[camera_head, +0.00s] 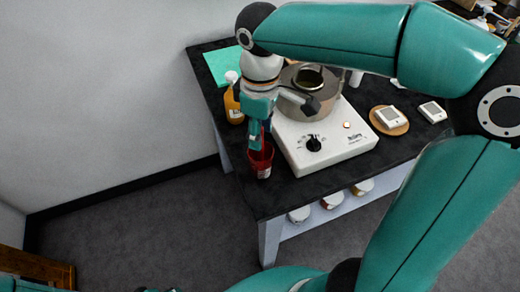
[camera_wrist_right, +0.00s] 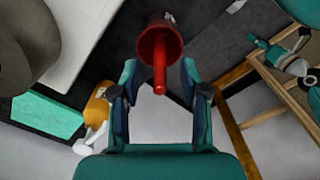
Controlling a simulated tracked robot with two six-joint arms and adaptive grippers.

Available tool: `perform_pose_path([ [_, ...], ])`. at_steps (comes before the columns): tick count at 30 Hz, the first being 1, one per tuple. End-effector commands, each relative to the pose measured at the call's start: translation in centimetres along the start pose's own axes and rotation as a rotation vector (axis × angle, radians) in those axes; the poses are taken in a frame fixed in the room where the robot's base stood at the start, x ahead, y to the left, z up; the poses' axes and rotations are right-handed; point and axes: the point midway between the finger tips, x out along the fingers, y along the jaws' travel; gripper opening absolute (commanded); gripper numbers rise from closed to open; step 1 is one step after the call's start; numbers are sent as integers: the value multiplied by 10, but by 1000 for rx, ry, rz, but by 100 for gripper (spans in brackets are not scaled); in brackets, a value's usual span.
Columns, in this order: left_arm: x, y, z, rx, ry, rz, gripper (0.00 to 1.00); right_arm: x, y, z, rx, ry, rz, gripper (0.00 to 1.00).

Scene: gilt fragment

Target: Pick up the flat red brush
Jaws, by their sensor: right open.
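A red cup (camera_head: 262,161) with a pale label stands at the left front edge of the dark table. It also shows at the top of the right wrist view (camera_wrist_right: 151,26). A red handle (camera_wrist_right: 160,78), which looks like the brush's, sticks up out of the cup; its lower part is hidden inside. My right gripper (camera_head: 255,137) points down just above the cup. In the right wrist view its two fingers (camera_wrist_right: 160,82) are apart, one on each side of the handle, with visible gaps. A teal and grey part, apparently my left gripper (camera_wrist_right: 290,62), shows at the right; its jaws are unclear.
A white hotplate (camera_head: 318,150) with a metal pot (camera_head: 309,108) stands right of the cup. An orange bottle (camera_head: 233,106) is behind it. A green sheet (camera_head: 222,66) lies farther back. White devices sit at the right. A wooden frame (camera_wrist_right: 236,125) shows in the wrist view.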

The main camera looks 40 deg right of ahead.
Motion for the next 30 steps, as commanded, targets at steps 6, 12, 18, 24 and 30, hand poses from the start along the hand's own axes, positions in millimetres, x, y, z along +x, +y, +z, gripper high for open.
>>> perform_pose_path([
  [6,1,0,0,0,0,0,40,21,0,0,1,0,1,45],
  [12,1,0,0,0,0,0,40,22,0,0,1,1,1,45],
  [18,1,0,0,0,0,0,40,21,0,0,1,1,1,15],
  [24,1,0,0,0,0,0,40,21,0,0,1,1,1,0],
  [30,1,0,0,0,0,0,40,21,0,0,1,1,1,0],
])
